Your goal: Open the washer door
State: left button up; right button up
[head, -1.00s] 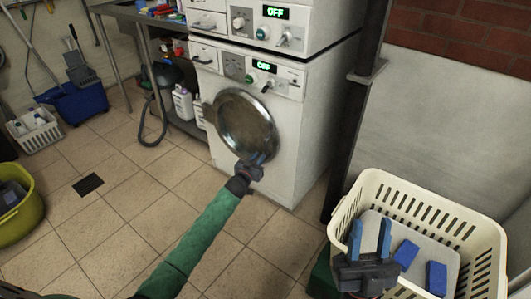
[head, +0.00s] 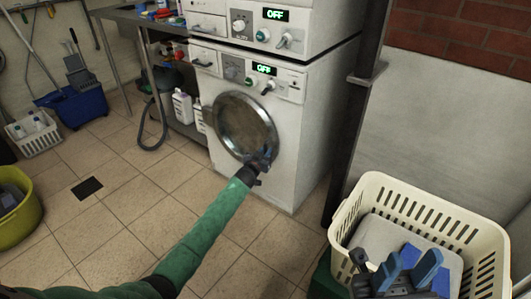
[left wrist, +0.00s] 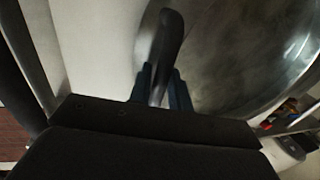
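The washer door (head: 240,122) is a round, grey metal-rimmed disc on the front of the lower white washer (head: 310,130). I cannot tell whether it stands slightly ajar. My left gripper (head: 264,160) is at the door's lower right edge. In the left wrist view, its two blue fingers (left wrist: 160,85) lie on either side of the dark door handle (left wrist: 168,42), with their tips against it. The door's metal face (left wrist: 235,50) shows beside the handle. My right gripper (head: 411,268) is open, with its fingers apart over the cream basket.
The cream basket (head: 463,211) at lower right holds a grey cloth-like pad and a blue block. A dark post (head: 350,140) stands right of the washer. A table with bottles, a blue bucket (head: 80,105) and a yellow-green tub (head: 22,215) are at left. Tiled floor before the washer is clear.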

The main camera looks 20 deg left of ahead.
pick_arm(q)
grip_shut()
jog(key=shift+s, duration=0.1)
